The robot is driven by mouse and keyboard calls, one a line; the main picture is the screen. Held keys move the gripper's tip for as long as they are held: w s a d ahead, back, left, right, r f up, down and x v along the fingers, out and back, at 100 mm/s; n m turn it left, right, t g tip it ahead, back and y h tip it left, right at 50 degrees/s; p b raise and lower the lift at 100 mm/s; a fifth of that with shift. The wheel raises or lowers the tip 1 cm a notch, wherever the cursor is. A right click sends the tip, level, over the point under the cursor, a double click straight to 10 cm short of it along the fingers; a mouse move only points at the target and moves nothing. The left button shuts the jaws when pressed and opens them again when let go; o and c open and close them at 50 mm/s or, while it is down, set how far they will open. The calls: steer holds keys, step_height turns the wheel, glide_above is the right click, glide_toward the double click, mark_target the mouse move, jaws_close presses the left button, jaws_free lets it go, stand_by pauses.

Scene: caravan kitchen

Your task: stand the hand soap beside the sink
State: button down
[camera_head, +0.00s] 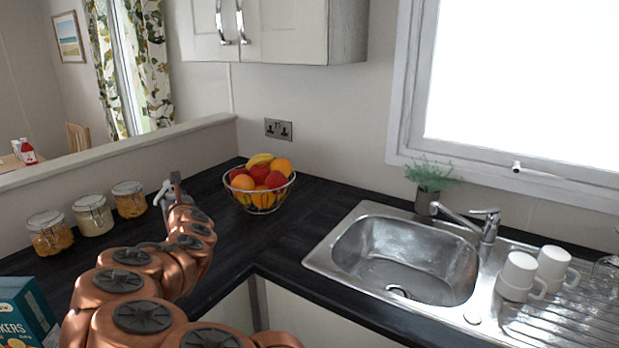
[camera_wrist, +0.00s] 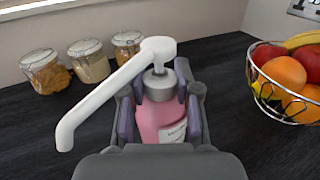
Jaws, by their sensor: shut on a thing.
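The hand soap (camera_wrist: 165,122) is a pink bottle with a grey collar and a white pump whose long spout points to the lower left in the wrist view. My gripper (camera_wrist: 160,108) is shut on the bottle, with a finger on each side. The bottle's lower part is hidden. In the head view my gripper (camera_head: 175,195) is over the left counter, and my arm hides most of the bottle. Whether the bottle touches the counter cannot be told. The steel sink (camera_head: 345,243) is to the right, set in the counter under the window.
Several lidded jars (camera_head: 92,215) stand left of my gripper. A wire fruit bowl (camera_head: 262,208) is to its right. A potted plant (camera_head: 428,198) and tap (camera_head: 488,225) are behind the sink; white mugs (camera_head: 517,275) stand on the drainer. Dark counter between bowl and sink is clear.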

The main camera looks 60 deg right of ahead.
steer(key=s+d+m+g+h+b, duration=0.2)
steer(key=s+d+m+g+h, duration=0.15)
steer(key=s+d, duration=1.1)
steer(key=s+d+m+g+h+b, duration=0.25)
steer(key=s+d+h, duration=0.25)
steer(key=s+d, duration=0.9)
steer(key=w+d+f+b, duration=0.2)
steer(key=w+d+f, duration=0.1)
steer(key=f, duration=0.2)
steer(key=shift+f+m, duration=0.15)
steer(key=shift+m, duration=0.15)
steer(key=shift+w+f+b, duration=0.1)
steer(key=shift+f+b, duration=0.5)
steer(key=shift+b, duration=0.15)
steer(key=c, duration=0.7)
jaws_free()
steer(key=shift+c, duration=0.2)
steer(key=shift+a, duration=0.1)
steer(key=v, duration=0.7)
steer(key=shift+r, duration=0.15)
steer(key=shift+a, duration=0.1)
